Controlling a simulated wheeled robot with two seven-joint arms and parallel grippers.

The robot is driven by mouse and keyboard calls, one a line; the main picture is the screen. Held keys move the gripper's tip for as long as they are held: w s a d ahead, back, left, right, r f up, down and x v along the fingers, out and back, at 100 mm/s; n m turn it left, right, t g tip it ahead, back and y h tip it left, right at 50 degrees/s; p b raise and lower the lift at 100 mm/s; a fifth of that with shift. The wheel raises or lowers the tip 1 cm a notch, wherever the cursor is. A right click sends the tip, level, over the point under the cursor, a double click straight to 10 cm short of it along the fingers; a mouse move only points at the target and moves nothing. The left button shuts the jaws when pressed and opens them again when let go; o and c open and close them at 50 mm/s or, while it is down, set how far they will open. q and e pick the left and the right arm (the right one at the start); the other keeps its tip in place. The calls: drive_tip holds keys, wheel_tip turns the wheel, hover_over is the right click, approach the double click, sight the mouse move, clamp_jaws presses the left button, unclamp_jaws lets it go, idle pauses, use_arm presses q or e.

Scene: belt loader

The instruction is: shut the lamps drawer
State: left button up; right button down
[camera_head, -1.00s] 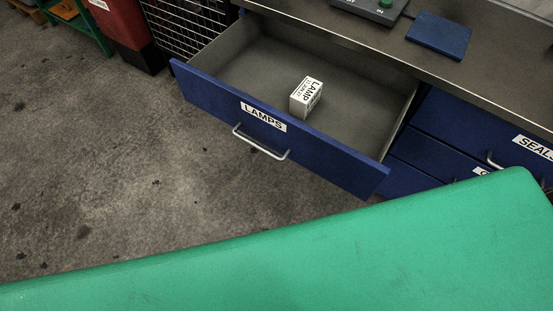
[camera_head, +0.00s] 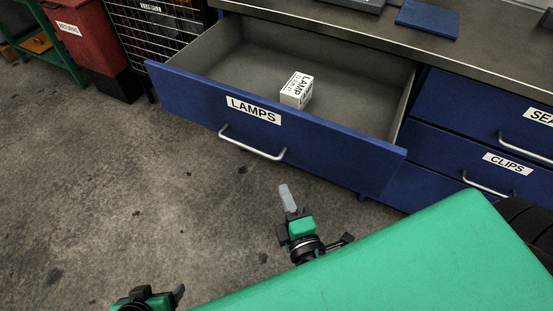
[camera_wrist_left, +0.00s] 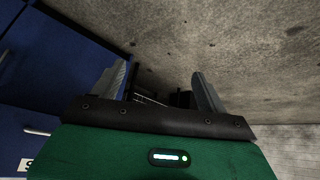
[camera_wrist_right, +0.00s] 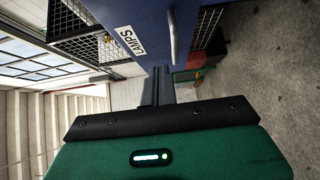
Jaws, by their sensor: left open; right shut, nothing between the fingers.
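The blue lamps drawer (camera_head: 320,147) is pulled well out from under the bench, with a white LAMPS label and a silver bar handle (camera_head: 252,145) on its front. A white lamp box (camera_head: 297,90) lies inside it. My right gripper (camera_head: 287,198) is shut and empty, below and in front of the drawer front, apart from it. In the right wrist view the shut fingers (camera_wrist_right: 157,86) point towards the drawer front (camera_wrist_right: 145,22). My left gripper (camera_head: 178,293) is low at the bottom edge, far from the drawer; the left wrist view shows its fingers (camera_wrist_left: 160,88) apart and empty.
A drawer labelled CLIPS (camera_head: 450,165) and another above it are shut at the right. The bench top (camera_head: 350,30) carries a blue plate (camera_head: 428,19). A red bin (camera_head: 83,35) and a wire cage (camera_head: 150,30) stand at the left. The floor before the drawer is clear.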

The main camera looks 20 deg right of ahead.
drive_tip(key=p, duration=0.2)
approach(276, 137)
drive_tip(key=w+a, duration=0.3)
drive_tip(key=w+d, duration=0.2)
drive_tip(key=shift+w+d+r+p, duration=0.15)
drive_tip(key=shift+d+p, duration=0.15)
use_arm(q)
drive_tip(key=s+a+g, duration=0.1)
drive_tip(key=a+f+g+y, duration=0.1)
drive_tip(key=shift+s+a, duration=0.35)
drive_tip(key=shift+s, duration=0.05)
use_arm(e)
drive_tip(key=shift+w+d, duration=0.3)
drive_tip(key=shift+d, duration=0.05)
use_arm(q)
drive_tip(key=shift+r, duration=0.1)
